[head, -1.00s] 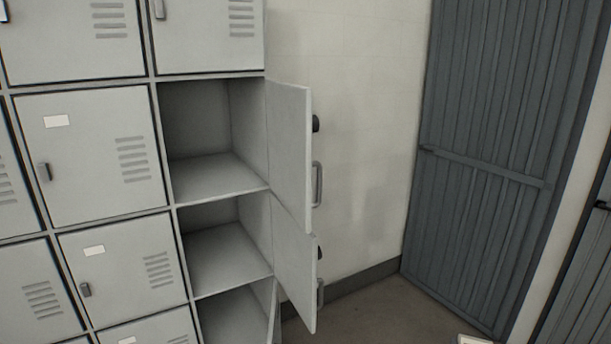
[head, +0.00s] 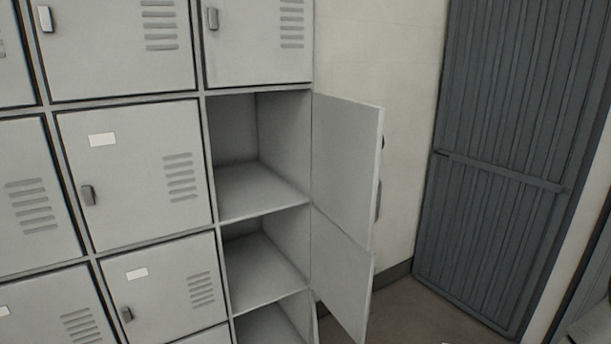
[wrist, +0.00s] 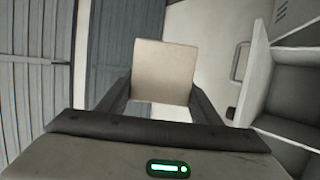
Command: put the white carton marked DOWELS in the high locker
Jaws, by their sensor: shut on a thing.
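A pale, off-white carton (wrist: 163,72) is held between the two fingers of my gripper (wrist: 160,92) in the wrist view. The face turned to the camera is blank, and no DOWELS marking shows. In the head view, the upper open locker (head: 262,190) of the right column is empty, with its door (head: 345,165) swung out to the right. In the wrist view an open locker compartment (wrist: 290,95) lies to the right of the carton, apart from it. My gripper is not seen in the head view.
Below are two more open lockers (head: 262,270) in the same column, empty where visible; a second open door (head: 340,270) hangs under the upper one. Closed lockers (head: 140,170) fill the left. A grey ribbed door (head: 510,150) stands at the right, with bare floor (head: 420,315) before it.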

